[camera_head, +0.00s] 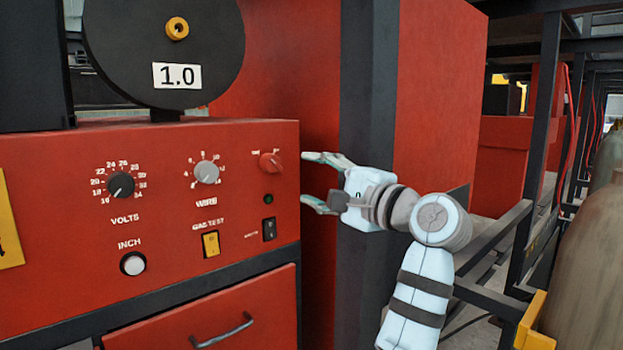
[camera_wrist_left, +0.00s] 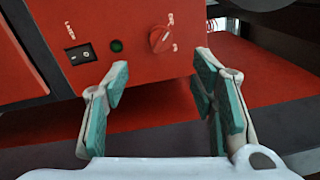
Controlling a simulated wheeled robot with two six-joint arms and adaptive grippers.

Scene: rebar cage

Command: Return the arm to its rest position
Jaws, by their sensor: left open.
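My left gripper (camera_head: 310,178) is open and empty in the head view, at the right edge of the red control panel (camera_head: 75,190). Its fingers point left toward the panel, near the red rotary knob (camera_head: 270,162). In the left wrist view the two teal-padded fingers of the left gripper (camera_wrist_left: 160,75) stand wide apart with nothing between them. The red knob (camera_wrist_left: 162,39) shows there beyond the fingertips, clear of them. My right gripper is in neither view.
The panel carries a volts knob (camera_head: 121,185), a wire knob (camera_head: 207,172), a yellow gas test switch (camera_head: 211,243) and a black switch (camera_head: 269,229). A drawer handle (camera_head: 222,331) juts out below. A dark post (camera_head: 367,80) stands behind the gripper. Cylinders (camera_head: 588,270) stand at right.

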